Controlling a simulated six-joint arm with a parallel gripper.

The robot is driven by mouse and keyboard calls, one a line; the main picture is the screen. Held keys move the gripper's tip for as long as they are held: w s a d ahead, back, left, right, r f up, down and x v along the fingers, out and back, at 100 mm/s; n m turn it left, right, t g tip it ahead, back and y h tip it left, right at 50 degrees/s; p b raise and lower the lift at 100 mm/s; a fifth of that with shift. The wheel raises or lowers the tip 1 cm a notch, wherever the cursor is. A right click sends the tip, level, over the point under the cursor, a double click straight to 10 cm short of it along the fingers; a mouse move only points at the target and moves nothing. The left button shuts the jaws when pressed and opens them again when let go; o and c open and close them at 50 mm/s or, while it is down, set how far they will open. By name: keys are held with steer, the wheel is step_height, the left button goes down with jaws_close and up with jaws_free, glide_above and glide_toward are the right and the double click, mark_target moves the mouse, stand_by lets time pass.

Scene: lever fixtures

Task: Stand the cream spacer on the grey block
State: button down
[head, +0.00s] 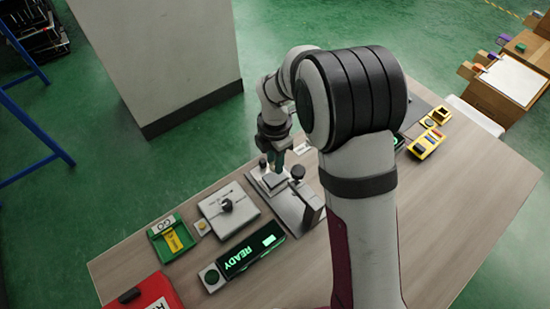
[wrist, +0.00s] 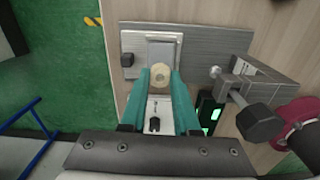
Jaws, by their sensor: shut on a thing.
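The cream spacer (wrist: 159,72), a small round ring-like piece, sits between the tips of the teal fingers in the wrist view. My gripper (wrist: 161,80) is shut on it. In the head view my gripper (head: 275,163) points down over the metal lever fixture (head: 295,208), and I cannot make out the spacer there. The grey block (wrist: 164,50) shows as a pale rectangle on the fixture, just beyond and beneath the spacer; it also shows in the head view (head: 271,182). I cannot tell whether the spacer touches it.
A lever with a black knob (wrist: 260,123) stands at the fixture's right side in the wrist view. A grey box with a knob (head: 229,210), a green tray (head: 172,238) and a lit READY display (head: 251,255) lie left of the fixture. My arm hides part of the table.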

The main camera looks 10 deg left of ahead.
steer(key=shift+f, duration=0.1)
steer(key=shift+f, duration=0.65)
steer(key=shift+f, duration=0.2)
steer(key=shift+f, duration=0.55)
steer(key=shift+f, duration=0.1)
steer(key=shift+f, duration=0.5)
steer(key=shift+c, duration=0.5)
jaws_free()
steer(key=shift+r, duration=3.5)
steer(key=shift+r, duration=0.1)
